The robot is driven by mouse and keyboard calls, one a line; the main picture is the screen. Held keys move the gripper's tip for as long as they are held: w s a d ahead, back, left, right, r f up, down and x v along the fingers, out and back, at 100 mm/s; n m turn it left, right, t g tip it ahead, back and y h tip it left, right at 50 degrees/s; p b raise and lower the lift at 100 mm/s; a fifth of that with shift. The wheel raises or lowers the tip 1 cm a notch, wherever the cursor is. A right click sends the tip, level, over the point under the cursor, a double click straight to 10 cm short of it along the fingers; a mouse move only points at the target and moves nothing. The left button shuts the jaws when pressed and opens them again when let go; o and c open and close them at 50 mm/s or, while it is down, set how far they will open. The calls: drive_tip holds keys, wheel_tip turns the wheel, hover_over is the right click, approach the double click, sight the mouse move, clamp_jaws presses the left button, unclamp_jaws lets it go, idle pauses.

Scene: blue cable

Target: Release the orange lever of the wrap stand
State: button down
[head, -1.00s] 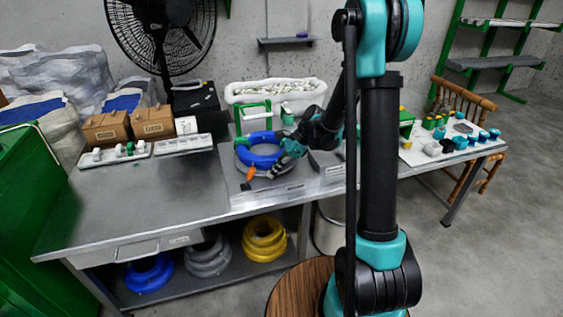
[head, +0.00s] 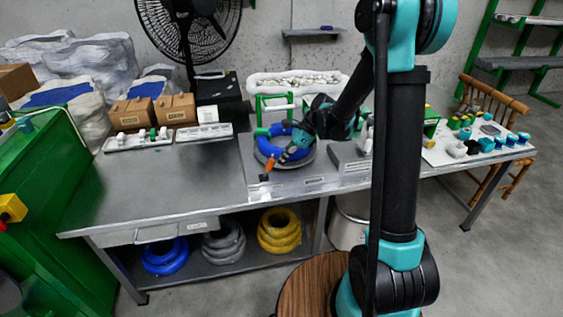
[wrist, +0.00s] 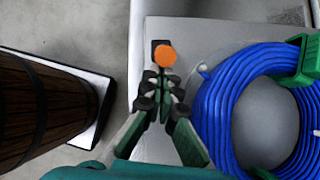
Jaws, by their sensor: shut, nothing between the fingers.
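The orange lever (head: 269,165) stands on a black mount at the front left corner of the wrap stand's grey plate (head: 312,181). In the wrist view the lever's round orange end (wrist: 165,55) is directly beyond my fingertips. My gripper (head: 277,162) is shut and empty, and its tips (wrist: 164,80) are right beside the lever. I cannot tell whether they touch it. The blue cable (head: 287,143) lies coiled on the stand, to the right of my gripper in the wrist view (wrist: 215,100). A green clamp piece (wrist: 311,60) sits over the coil.
A workbench (head: 185,180) carries the stand, with bare top to its left. White trays (head: 138,139) and cardboard boxes (head: 176,109) stand behind. A round wooden stool (head: 305,288) is near my base. A grey block (head: 352,165) lies right of the coil.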

sight(269, 163)
drive_tip(key=shift+s+a+r+h, duration=0.1)
drive_tip(key=shift+a+r+h, duration=0.15)
drive_tip(key=shift+h, duration=0.15)
drive_tip(key=shift+s+a+r+t+h, duration=0.15)
drive_tip(key=shift+a+r+h, duration=0.1)
drive_tip(key=shift+a+h, duration=0.15)
drive_tip(key=shift+s+a+r+t+h, duration=0.1)
drive_tip(key=shift+a+r+t+h, duration=0.1)
drive_tip(key=shift+a+h, duration=0.2)
drive_tip(key=h, duration=0.1)
drive_tip(key=a, duration=0.1)
drive_tip(key=a+h, duration=0.1)
drive_tip(key=shift+s+r+t+h, duration=0.25)
drive_tip(key=shift+r+t+h, duration=0.05)
drive_tip(key=shift+r+t, duration=0.05)
drive_tip(key=shift+s+a+r+t+h, duration=0.1)
drive_tip(key=shift+s+a+t+h, duration=0.15)
drive_tip(key=shift+a+h, duration=0.55)
drive_tip(key=shift+s+a+t+h, duration=0.15)
drive_tip(key=shift+s+a+h, duration=0.05)
drive_tip(key=shift+a+h, duration=0.55)
drive_tip(key=shift+a, duration=0.1)
